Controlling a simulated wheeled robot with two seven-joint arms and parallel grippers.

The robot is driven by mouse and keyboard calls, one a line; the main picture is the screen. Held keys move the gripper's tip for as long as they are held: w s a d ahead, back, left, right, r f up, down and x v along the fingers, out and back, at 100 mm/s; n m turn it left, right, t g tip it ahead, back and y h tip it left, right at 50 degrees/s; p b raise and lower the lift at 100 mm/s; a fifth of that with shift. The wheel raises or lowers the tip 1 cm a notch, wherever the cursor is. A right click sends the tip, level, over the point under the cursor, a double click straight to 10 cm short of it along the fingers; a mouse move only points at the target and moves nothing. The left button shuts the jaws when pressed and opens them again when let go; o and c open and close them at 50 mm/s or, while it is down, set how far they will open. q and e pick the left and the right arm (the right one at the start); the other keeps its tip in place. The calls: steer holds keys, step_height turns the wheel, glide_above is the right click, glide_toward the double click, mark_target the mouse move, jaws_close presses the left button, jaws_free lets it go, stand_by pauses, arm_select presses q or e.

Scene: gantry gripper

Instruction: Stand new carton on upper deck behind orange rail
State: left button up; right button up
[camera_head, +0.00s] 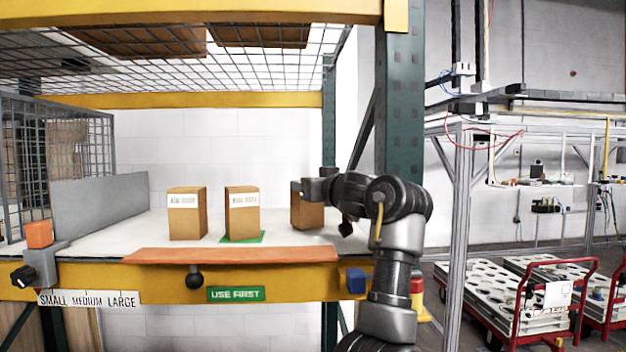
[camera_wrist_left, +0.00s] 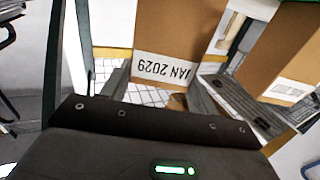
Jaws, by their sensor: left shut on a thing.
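My left gripper (camera_head: 318,187) comes in from the right side of the head view and is shut on the upper part of a brown carton (camera_head: 307,213). The carton is upright, over the right part of the white deck (camera_head: 160,252), behind the orange rail (camera_head: 230,255). I cannot tell whether its base touches the deck. In the left wrist view the held carton (camera_wrist_left: 185,30) fills the top middle, its label reading JAN 2029 upside down. Two labelled cartons stand to its left: one (camera_head: 187,222) on the bare deck, one (camera_head: 242,222) at a green patch (camera_head: 255,238).
A grey panel (camera_head: 100,205) and wire cage wall close the deck's left side. A green upright post (camera_head: 400,110) stands right of the deck. A wire mesh shelf (camera_head: 200,65) hangs above. A black knob (camera_head: 194,277) and a blue block (camera_head: 356,281) sit on the yellow front beam.

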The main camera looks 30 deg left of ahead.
arm_select(q)
steer(key=shift+f, duration=0.1)
steer(key=shift+s+f, duration=0.1)
steer(key=shift+f, duration=0.05)
steer(key=o, duration=1.5)
steer(key=shift+f, duration=0.1)
steer(key=shift+o, duration=0.2)
steer(key=b+v, duration=0.4)
steer(key=v, duration=0.3)
steer(key=shift+d+r+b, duration=0.15)
steer(key=shift+r+b, duration=0.05)
steer(key=shift+b, duration=0.15)
